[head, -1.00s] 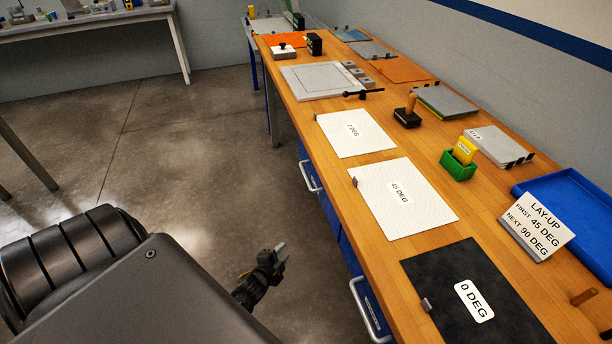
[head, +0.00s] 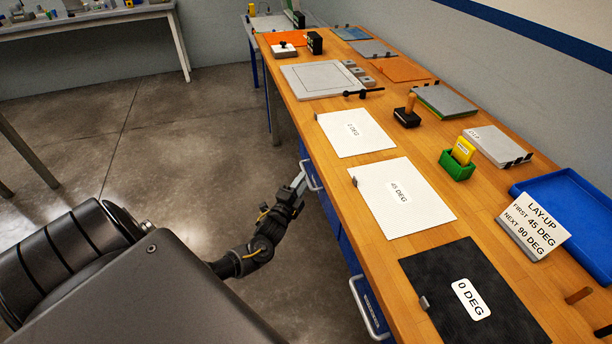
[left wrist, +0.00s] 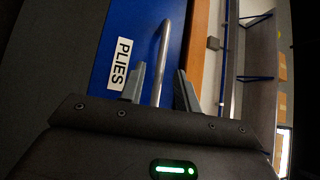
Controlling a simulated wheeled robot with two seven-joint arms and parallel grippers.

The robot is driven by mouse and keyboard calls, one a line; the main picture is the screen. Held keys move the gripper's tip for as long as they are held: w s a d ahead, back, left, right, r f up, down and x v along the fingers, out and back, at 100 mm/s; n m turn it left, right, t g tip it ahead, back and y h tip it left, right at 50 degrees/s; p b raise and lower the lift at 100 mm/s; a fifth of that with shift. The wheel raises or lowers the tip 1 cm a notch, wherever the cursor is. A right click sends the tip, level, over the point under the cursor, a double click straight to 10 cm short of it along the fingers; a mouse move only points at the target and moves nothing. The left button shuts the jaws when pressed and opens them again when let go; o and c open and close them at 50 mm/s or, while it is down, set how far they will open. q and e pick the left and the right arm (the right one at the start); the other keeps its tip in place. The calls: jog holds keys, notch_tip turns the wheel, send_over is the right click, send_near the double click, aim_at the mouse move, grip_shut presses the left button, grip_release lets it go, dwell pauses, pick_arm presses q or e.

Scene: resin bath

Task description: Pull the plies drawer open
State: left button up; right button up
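The plies drawer (left wrist: 140,22) has a blue front with a white PLIES label (left wrist: 119,62) in the left wrist view. Its metal bar handle (left wrist: 161,48) runs between the two fingers of my left gripper (left wrist: 160,88). The fingers are apart, with a gap on each side of the bar. In the head view my left gripper (head: 299,178) is beside the bench front, at the farther drawer handle (head: 315,181). The drawer front is mostly hidden there by the bench top and looks shut. My right gripper is not in view.
A wooden bench top (head: 340,185) lies just above and right of my left gripper. A second drawer handle (head: 367,308) sticks out nearer to me. Ply sheets, a green box (head: 458,170) and a blue tray (head: 570,215) rest on the bench. The floor at left is clear.

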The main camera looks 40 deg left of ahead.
pick_arm(q)
jog(key=shift+x, duration=1.8)
jog(key=shift+d, duration=0.1)
grip_shut()
